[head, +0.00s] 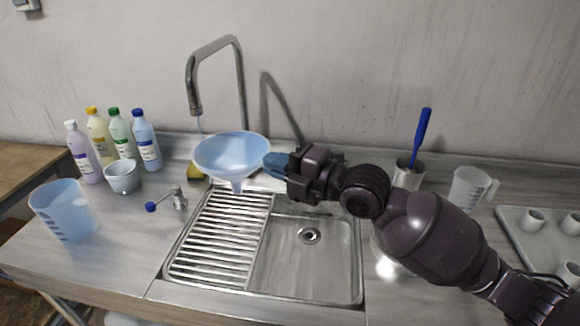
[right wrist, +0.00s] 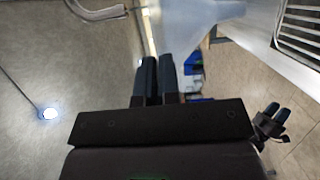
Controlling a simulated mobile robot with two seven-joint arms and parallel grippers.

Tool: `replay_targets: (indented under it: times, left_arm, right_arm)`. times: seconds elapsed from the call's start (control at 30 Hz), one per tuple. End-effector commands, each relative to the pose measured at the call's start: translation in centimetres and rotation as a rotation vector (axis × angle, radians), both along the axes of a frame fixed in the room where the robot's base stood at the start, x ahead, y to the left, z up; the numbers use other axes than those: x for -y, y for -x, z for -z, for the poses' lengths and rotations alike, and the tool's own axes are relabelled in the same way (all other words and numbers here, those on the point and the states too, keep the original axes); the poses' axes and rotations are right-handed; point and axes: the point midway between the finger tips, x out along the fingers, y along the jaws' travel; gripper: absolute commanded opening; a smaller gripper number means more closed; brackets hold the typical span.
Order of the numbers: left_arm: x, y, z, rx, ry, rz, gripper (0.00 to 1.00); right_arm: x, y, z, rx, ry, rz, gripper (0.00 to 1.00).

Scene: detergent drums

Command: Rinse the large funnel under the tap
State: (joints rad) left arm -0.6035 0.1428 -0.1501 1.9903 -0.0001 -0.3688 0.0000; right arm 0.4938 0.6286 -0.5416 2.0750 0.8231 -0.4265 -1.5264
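The large funnel (head: 232,153) is pale translucent blue, upright with its wide mouth up. It is above the back left of the sink, in front of the tap (head: 241,75). The spout end (head: 196,110) is above the funnel's left rim, and a thin pale streak shows below it. My right gripper (head: 274,164) is shut on the funnel's right rim. The right wrist view shows its fingers (right wrist: 158,78) close together, with part of the funnel (right wrist: 195,18) beyond them. My left gripper (right wrist: 276,112) shows small in that view, away from the funnel; its opening is unclear.
The sink has a ribbed drainer (head: 222,240) and a basin (head: 318,265). A blue-tipped valve (head: 165,203), a measuring jug (head: 63,212), a small cup (head: 122,178) and several bottles (head: 145,140) stand left. A beaker (head: 467,188) and a tray (head: 520,245) stand right.

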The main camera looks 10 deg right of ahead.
Motion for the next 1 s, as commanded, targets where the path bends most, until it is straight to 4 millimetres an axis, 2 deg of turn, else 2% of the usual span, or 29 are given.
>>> replay_targets:
  times: [0.6,1.0]
  left_arm:
    - [0.1,-0.2,0.4,0.001,0.000,0.001,0.38]
    - [0.0,0.0,0.7,-0.004,0.000,0.000,0.38]
  right_arm:
    - [-4.8,-3.4,0.0,-0.001,-0.001,0.000,0.00]
    - [-6.1,-4.2,0.0,0.001,-0.001,0.000,0.00]
